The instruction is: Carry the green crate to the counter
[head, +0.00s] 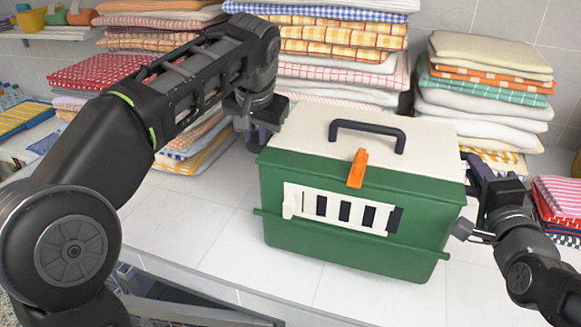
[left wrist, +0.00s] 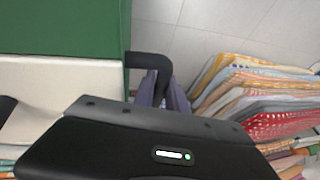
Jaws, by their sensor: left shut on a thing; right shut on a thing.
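The green crate (head: 350,210) is a pet carrier with a cream lid, a black top handle (head: 367,134), an orange latch (head: 357,168) and a white barred front. It looks upright, over the white tiled surface; I cannot tell whether it touches it. My left gripper (head: 262,135) is at its left end, shut on a black side handle that shows in the left wrist view (left wrist: 150,62). The crate's green wall (left wrist: 60,25) fills that view's upper left. My right gripper (head: 472,200) is at the crate's right end, shut on it; its grip point is largely hidden.
Stacks of folded towels (head: 340,55) stand behind the crate, with more at the right (head: 485,90) and left (head: 100,72). A red striped pile (head: 560,200) lies close beside my right arm. White tiled surface (head: 200,215) is clear left of the crate.

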